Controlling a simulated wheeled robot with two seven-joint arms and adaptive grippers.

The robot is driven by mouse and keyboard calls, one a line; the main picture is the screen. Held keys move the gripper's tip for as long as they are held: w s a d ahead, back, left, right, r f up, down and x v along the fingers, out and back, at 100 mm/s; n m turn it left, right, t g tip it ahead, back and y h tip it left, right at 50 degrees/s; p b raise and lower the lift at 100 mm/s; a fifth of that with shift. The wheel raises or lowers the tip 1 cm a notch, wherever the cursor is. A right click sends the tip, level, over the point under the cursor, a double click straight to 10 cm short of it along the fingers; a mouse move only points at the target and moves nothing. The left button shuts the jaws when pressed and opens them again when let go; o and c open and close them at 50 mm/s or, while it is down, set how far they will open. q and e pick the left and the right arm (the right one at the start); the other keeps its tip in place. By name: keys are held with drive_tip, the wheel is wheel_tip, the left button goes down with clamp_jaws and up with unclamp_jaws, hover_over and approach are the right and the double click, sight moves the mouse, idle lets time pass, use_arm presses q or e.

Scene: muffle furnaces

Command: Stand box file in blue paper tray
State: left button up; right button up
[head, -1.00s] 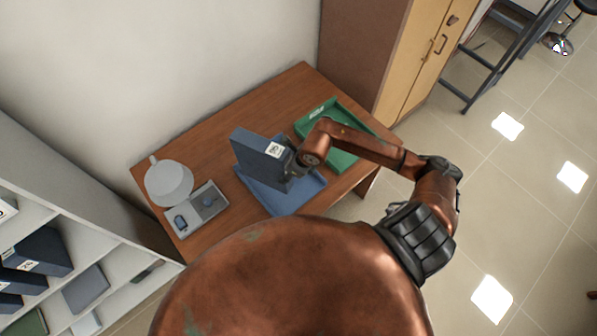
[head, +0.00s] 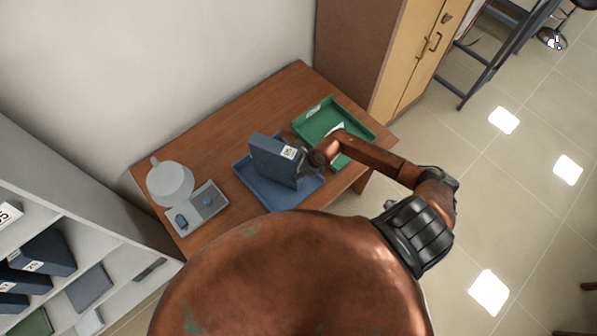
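A dark blue box file (head: 272,160) with a white label stands upright over the blue paper tray (head: 253,194) on the wooden table. It appears to be within the tray's outline; whether its base touches the tray floor is hard to tell. My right gripper (head: 304,163) is at the label end of the box file, seemingly shut on it, with its fingers partly hidden. My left gripper is not in view.
A green tray (head: 318,120) lies behind my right arm. A white round container (head: 169,184) and a grey tray (head: 205,213) with small items are at the table's left. A shelf (head: 99,212) with more box files stands at left.

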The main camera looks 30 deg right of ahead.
drive_tip(key=o, duration=1.5)
drive_tip(key=shift+f, duration=0.1)
drive_tip(key=b+v, duration=0.2)
drive_tip(key=v, duration=1)
drive_tip(key=shift+d, duration=0.1)
